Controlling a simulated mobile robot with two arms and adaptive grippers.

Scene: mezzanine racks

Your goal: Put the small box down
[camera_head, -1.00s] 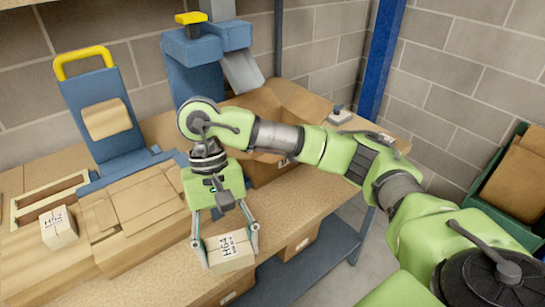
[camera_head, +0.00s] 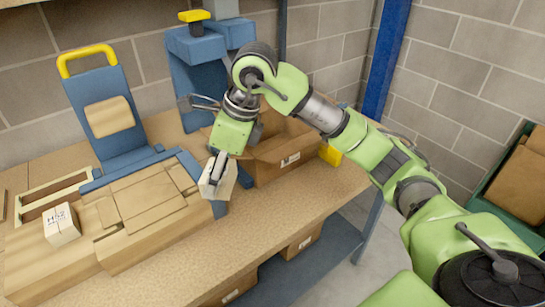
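My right gripper (camera_head: 217,176) reaches in from the right and points down over the workbench. It is shut on a small pale box (camera_head: 228,183), which it holds tilted near the right end of the wooden block. One finger covers part of the box, and its label does not show. I cannot tell whether the box touches anything below. My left gripper is not in view.
Another small labelled box (camera_head: 62,224) sits on the left of the workbench (camera_head: 190,260). An open cardboard box (camera_head: 270,160) stands behind my gripper, with a yellow object (camera_head: 330,155) beside it. Blue machines with yellow handles (camera_head: 88,55) stand at the back. The front right bench top is clear.

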